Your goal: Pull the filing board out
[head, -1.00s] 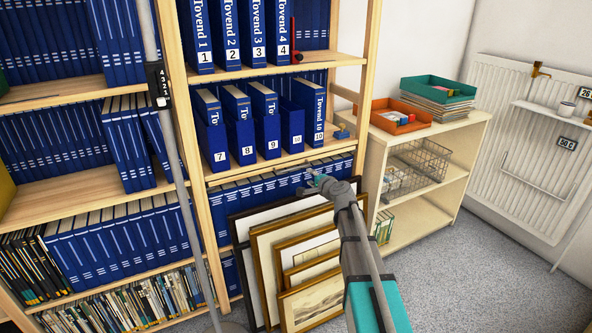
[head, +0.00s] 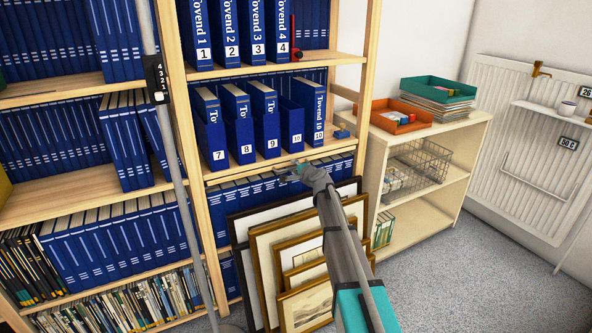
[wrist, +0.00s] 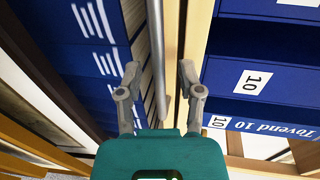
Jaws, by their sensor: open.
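A grey bar (wrist: 161,65) runs along a pale wooden edge (wrist: 200,45) in the wrist view; it looks like the handle of the filing board, whose own surface I cannot make out clearly. In the head view this spot lies under the shelf edge (head: 240,172) below the numbered binders. My gripper (wrist: 160,75) is open and empty, with one finger on each side of the bar in the picture. I cannot tell whether the fingers reach around it. In the head view my gripper (head: 288,172) is in front of the shelf edge, below binder 10.
Numbered blue binders (head: 237,125) stand above the shelf edge, and more blue binders (head: 235,198) sit below it. Framed prints (head: 268,250) lean against the rack under my arm. A low cabinet (head: 445,185) with trays stands at right. Carpet (head: 470,270) is clear at lower right.

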